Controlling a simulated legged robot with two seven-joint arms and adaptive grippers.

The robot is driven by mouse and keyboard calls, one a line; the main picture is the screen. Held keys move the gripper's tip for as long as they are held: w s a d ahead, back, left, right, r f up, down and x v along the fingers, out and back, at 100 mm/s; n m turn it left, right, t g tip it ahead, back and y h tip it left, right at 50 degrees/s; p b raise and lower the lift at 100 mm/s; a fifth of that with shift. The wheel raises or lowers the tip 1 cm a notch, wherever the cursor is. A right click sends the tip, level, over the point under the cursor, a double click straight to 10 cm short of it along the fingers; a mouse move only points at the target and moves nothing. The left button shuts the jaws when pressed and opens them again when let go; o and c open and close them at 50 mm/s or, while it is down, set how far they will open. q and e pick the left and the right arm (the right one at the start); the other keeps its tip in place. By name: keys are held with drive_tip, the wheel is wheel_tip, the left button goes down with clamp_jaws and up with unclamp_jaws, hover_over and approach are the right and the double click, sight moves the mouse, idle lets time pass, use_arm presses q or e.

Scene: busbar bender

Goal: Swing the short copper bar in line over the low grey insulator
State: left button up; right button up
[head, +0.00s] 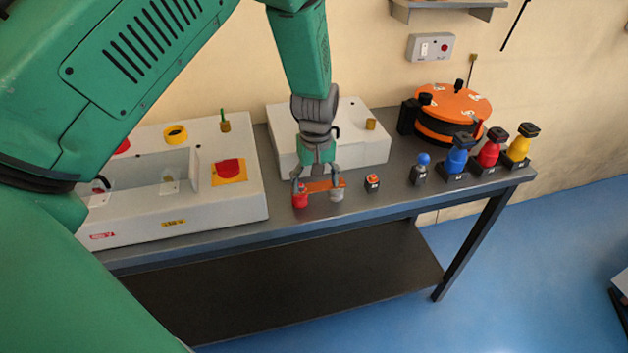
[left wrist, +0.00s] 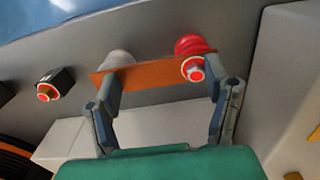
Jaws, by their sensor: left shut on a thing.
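The short copper bar (head: 322,185) lies above the front edge of the bench, between a red insulator (head: 300,200) and the low grey insulator (head: 337,195). In the left wrist view the copper bar (left wrist: 150,74) has one end at the red insulator (left wrist: 190,44), by a bolt head (left wrist: 194,69). Its other end overlaps the grey insulator (left wrist: 118,59); I cannot tell whether they touch. My left gripper (head: 319,184) points down and is shut on the bar, one finger near each end. My right gripper is not in view.
A small black block with a red-ringed bolt (head: 372,183) stands right of the grey insulator. A white box (head: 360,118) is behind, a grey control unit (head: 190,225) left. An orange round device (head: 455,103) and several coloured posts (head: 488,152) stand right.

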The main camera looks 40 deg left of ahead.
sight(317, 187)
use_arm(q)
drive_tip(key=shift+w+d+f+p, duration=0.1)
drive_tip(key=shift+d+p, duration=0.05)
drive_tip(key=shift+p, duration=0.15)
idle(0.4)
drive_tip(key=shift+c, duration=0.2)
drive_tip(key=o, duration=1.3)
drive_tip(key=shift+f, duration=0.1)
drive_tip(key=shift+o, duration=0.2)
drive_tip(key=shift+w+f, duration=0.1)
drive_tip(key=shift+w, duration=0.2)
drive_tip(key=shift+s+r, duration=0.2)
drive_tip(key=shift+r, duration=0.2)
wheel_tip(317, 187, up, 11)
drive_tip(key=shift+r, duration=0.2)
